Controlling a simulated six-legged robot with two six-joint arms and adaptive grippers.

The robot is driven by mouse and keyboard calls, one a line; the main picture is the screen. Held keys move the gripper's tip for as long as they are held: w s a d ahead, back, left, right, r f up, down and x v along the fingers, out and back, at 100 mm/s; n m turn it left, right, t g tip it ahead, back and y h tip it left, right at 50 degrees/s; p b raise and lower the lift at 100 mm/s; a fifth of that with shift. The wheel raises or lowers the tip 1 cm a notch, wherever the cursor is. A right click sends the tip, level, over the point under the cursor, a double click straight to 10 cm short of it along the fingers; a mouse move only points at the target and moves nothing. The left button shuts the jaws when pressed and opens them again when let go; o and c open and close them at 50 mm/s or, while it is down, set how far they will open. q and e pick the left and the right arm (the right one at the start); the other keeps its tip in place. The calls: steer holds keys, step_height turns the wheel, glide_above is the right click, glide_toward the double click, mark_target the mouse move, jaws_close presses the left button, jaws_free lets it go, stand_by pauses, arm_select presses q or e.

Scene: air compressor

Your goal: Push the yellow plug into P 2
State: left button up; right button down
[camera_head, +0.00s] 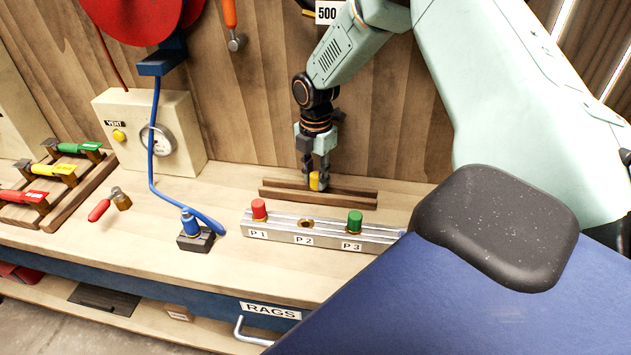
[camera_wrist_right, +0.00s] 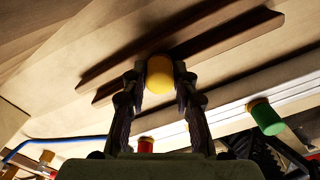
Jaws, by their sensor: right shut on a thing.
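The yellow plug (camera_head: 316,181) is between the fingertips of my right gripper (camera_head: 315,177), which is shut on it. It also shows in the wrist view (camera_wrist_right: 160,74), between both fingers. The gripper points down at the wooden rack (camera_head: 350,196) of two strips behind the metal manifold (camera_head: 285,234); whether the plug touches the rack I cannot tell. P 2 (camera_head: 305,223) is an open brass-coloured port in the middle of the manifold, nearer the front than the gripper. A red plug (camera_head: 259,209) stands in P 1 and a green plug (camera_head: 354,222) in P 3. My left gripper is not in view.
A blue air hose fitting (camera_head: 191,225) sits on a dark block left of the manifold. A red-handled tool (camera_head: 103,207), a gauge box (camera_head: 150,135) and a rack of coloured handles (camera_head: 55,172) are further left. The bench between is clear.

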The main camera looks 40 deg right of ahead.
mark_target(315, 174)
steer(key=shift+d+r+p, duration=0.1)
steer(key=shift+r+p, duration=1.55)
steer(key=shift+r, duration=0.1)
steer(key=shift+r+p, duration=0.8)
steer(key=shift+r, duration=0.1)
